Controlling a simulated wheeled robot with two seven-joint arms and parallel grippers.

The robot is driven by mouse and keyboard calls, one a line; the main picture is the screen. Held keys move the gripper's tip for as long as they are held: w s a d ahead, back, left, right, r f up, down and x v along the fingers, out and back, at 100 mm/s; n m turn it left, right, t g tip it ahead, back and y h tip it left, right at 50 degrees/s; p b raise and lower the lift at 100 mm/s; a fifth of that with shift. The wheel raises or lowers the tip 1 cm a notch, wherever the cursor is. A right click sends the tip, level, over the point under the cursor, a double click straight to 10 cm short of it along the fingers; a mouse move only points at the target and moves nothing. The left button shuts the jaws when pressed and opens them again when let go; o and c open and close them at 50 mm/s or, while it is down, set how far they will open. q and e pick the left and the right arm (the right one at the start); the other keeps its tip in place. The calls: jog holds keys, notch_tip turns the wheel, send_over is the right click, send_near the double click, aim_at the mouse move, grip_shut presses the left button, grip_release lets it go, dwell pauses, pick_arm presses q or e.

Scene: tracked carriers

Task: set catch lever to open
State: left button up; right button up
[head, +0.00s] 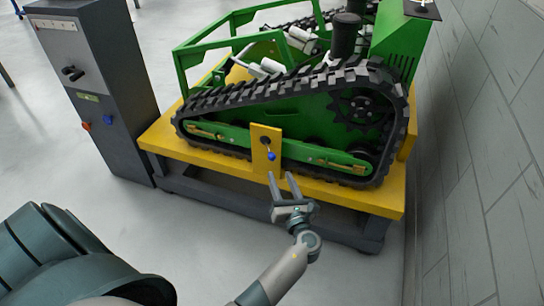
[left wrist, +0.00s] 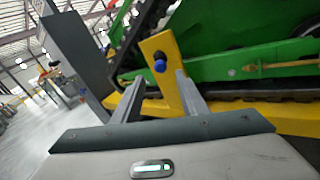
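The catch lever (head: 271,156) is a small lever with a blue knob on an upright yellow plate (head: 264,138), in front of the green tracked carrier (head: 290,110). In the left wrist view the blue knob (left wrist: 160,66) shows just beyond and between my fingertips, against the yellow plate (left wrist: 154,44). My left gripper (head: 281,174) is open and empty, a little below and in front of the knob. In the left wrist view its two fingers (left wrist: 158,80) are spread apart and appear not to touch the knob. My right gripper is in neither view.
The carrier stands on a yellow platform (head: 160,141) with a dark base. A dark grey control cabinet (head: 128,125) with knobs stands at its left. A grey panelled wall (head: 500,150) runs along the right.

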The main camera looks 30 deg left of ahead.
aim_at(273, 159)
pick_arm(q)
jog(key=x, duration=1.1)
jog(key=shift+w+b, duration=0.1)
jog(key=shift+b, duration=0.2)
grip_shut()
